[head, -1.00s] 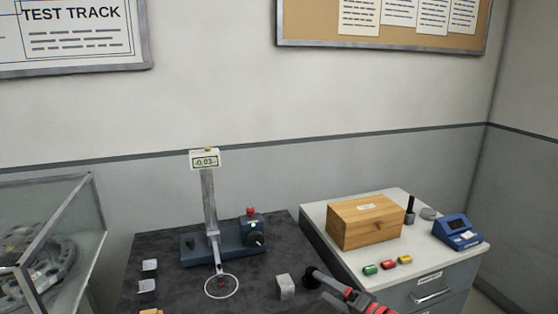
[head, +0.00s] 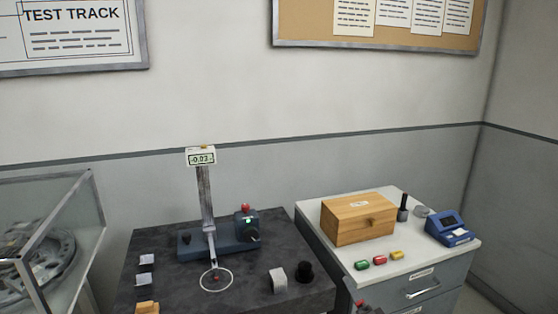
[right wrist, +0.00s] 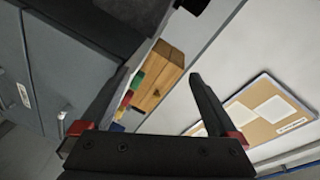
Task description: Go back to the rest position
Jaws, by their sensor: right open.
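My right gripper shows only in part at the bottom edge of the head view (head: 368,307), right of the dark table. In the right wrist view (right wrist: 160,76) its two fingers are apart with nothing between them. The wooden box shows beyond the fingers in that view (right wrist: 158,75). My left gripper is in no view.
The dark table (head: 150,245) bears a gauge stand (head: 207,205), a grey block (head: 278,280) and a black cylinder (head: 304,272). A white-topped cabinet (head: 410,262) holds a wooden box (head: 358,220), colored pieces (head: 380,260) and a blue device (head: 450,228). A glass case (head: 75,235) stands left.

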